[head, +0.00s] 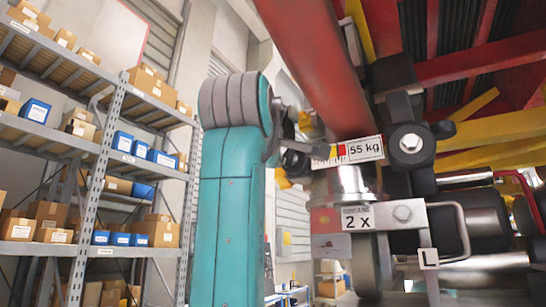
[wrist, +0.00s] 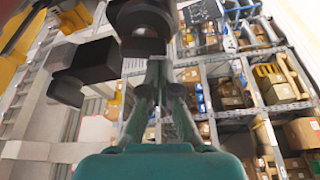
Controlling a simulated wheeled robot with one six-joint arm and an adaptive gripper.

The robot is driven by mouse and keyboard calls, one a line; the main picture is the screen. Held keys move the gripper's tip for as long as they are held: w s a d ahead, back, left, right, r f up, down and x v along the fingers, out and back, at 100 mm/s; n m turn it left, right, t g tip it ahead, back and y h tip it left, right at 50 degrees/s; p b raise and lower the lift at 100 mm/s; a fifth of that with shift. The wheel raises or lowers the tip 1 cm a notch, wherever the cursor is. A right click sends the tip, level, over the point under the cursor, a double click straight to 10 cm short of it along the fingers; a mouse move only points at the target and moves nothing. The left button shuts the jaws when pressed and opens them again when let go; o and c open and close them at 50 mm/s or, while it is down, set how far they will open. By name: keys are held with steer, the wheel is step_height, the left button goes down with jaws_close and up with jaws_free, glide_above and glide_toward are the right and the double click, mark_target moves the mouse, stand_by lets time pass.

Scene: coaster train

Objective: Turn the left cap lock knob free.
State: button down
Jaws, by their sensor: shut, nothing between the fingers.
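A black lobed knob (head: 411,143) with a bright bolt in its middle sits right of the 55 kg label in the head view. A white plate marked L (head: 428,258) hangs on the bracket below it. In the wrist view a dark rounded knob-like part (wrist: 145,20) lies just beyond my fingertips, with a second dark block (wrist: 80,70) to its left. I cannot tell which part in the head view these match. My gripper (wrist: 157,62) is shut and empty, its fingers together. Whether the tips touch the dark part is unclear. In the head view my teal arm hides the gripper's surroundings.
A red beam (head: 320,70) slants down above a bright metal cylinder (head: 341,184). A bracket plate marked 2 X (head: 357,218) and a bent metal handle (head: 462,230) are below. Shelves with boxes (head: 108,140) stand at the left, well behind.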

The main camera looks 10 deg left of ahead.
steer(key=shift+d+f+n, duration=0.15)
steer(key=shift+n, duration=0.65)
steer(key=shift+s, duration=0.1)
stand_by(0.6)
